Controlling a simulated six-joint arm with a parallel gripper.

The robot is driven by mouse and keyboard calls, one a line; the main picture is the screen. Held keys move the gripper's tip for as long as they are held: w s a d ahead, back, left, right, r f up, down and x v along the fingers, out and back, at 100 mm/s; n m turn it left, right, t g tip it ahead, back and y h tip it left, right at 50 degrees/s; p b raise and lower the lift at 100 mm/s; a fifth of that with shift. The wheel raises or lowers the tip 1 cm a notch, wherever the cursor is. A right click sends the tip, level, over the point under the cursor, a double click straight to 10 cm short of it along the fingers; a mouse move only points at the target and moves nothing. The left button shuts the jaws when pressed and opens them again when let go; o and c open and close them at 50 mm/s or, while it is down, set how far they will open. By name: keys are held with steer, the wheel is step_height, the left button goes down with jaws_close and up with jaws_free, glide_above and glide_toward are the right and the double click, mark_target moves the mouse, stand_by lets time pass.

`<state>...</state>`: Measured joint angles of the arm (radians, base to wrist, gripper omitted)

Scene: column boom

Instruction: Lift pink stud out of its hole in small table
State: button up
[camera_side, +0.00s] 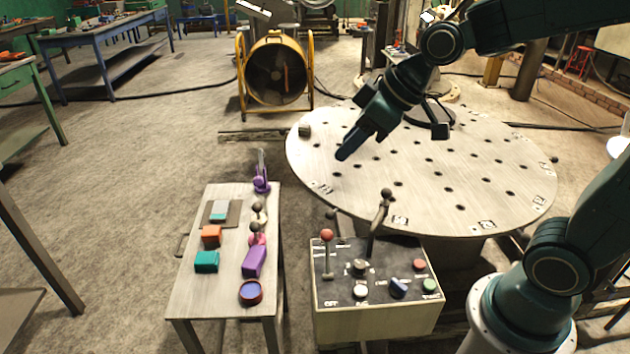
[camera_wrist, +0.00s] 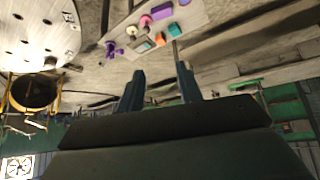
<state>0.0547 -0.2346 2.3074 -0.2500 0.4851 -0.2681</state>
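The wrist view shows the pink stud (camera_wrist: 146,20) small near the top edge, beyond my fingers. My gripper (camera_side: 393,140) is over the large round table, up and right of the stud and well apart from it. Its fingers are spread with nothing between them, as the wrist view also shows (camera_wrist: 160,82).
On the small table are a purple stud (camera_side: 261,184), an orange block (camera_side: 211,237), a teal block (camera_side: 206,262), a round red-and-blue dish (camera_side: 250,292) and a grey-brown plate (camera_side: 234,218). A control box (camera_side: 375,325) with upright levers stands right of it. The round table (camera_side: 470,185) has many holes.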

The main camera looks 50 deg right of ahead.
steer(key=w+a+f+n+y, duration=0.2)
steer(key=w+f, duration=0.2)
steer(key=w, duration=0.6)
steer(key=t+y, duration=0.3)
steer(key=t, duration=0.2)
glide_above(258, 224)
step_height(258, 224, down, 23)
steer(key=shift+s+f, duration=0.1)
steer(key=shift+d+f, duration=0.1)
steer(key=shift+f, duration=0.2)
steer(key=shift+f, duration=1.75)
